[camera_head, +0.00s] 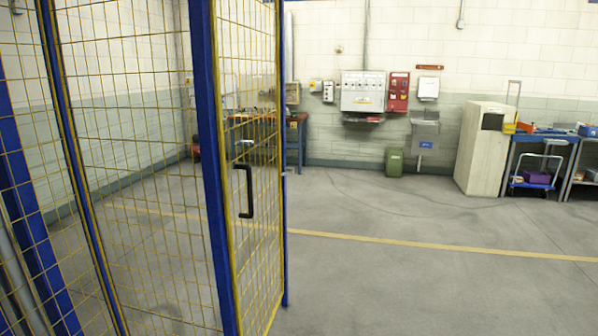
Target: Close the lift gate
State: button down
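The lift gate (262,130) is a yellow wire-mesh panel with a blue frame edge, right of a blue post (207,140). It stands at an angle to the mesh fence on the left and reaches away from me into the room. Its far edge is a blue upright (284,230) with open floor to the right. A black handle (247,190) is fixed on the gate at mid-height. My gripper is not in view.
A yellow mesh fence (130,130) with blue posts fills the left side. Grey floor is free on the right, crossed by a yellow line (440,248). Against the back wall are a green bin (394,162), a pale cabinet (482,155) and a blue trolley (538,180).

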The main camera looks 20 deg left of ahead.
aim_at(212, 2)
jog(key=i, duration=3.2)
jog(key=u, duration=2.95)
